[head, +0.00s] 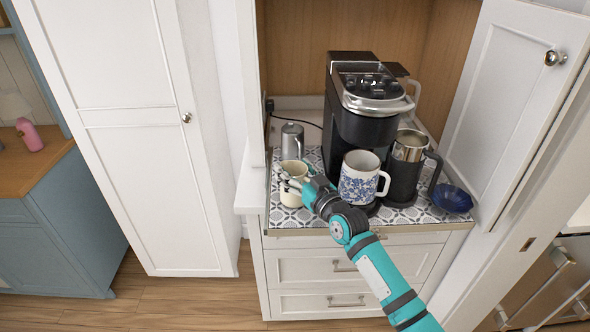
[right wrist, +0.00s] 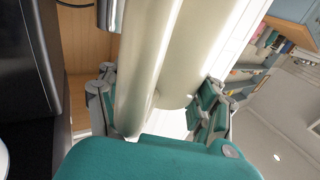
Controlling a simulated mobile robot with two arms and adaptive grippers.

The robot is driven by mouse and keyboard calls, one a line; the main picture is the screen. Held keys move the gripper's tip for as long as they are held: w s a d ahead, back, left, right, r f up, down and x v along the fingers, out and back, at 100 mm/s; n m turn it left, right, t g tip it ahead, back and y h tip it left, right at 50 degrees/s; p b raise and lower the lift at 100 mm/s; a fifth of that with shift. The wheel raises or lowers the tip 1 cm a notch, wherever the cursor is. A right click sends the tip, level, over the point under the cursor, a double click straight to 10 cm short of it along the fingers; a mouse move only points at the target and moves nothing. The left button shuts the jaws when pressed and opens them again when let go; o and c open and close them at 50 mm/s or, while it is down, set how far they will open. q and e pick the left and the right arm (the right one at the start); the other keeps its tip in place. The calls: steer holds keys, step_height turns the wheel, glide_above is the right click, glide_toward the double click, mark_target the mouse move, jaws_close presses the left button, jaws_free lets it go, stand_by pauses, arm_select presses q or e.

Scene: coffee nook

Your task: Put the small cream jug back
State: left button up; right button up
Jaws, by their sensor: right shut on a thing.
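The small cream jug (head: 292,194) is at the front left of the patterned mat (head: 288,219) in the nook, in the head view. My right gripper (head: 295,180) is shut on it, with the arm coming in from the lower right. In the right wrist view the cream jug (right wrist: 190,55) fills the space between my fingers (right wrist: 155,98). The jug looks about upright in the head view. I cannot tell whether its base touches the mat. My left gripper is not in view.
A silver canister (head: 292,141) stands behind the jug. A black coffee machine (head: 358,130) holds a blue-flowered mug (head: 358,180) at its front. A dark steel-topped jug (head: 405,170) and a blue bowl (head: 452,198) stand to the right. Open cabinet door (head: 510,90) at right.

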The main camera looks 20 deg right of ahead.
steer(key=o, duration=1.7)
steer(key=shift+o, duration=0.2)
steer(key=b+v, duration=0.1)
steer(key=v, duration=1.1)
steer(key=shift+b, duration=0.4)
steer(key=shift+r, duration=0.1)
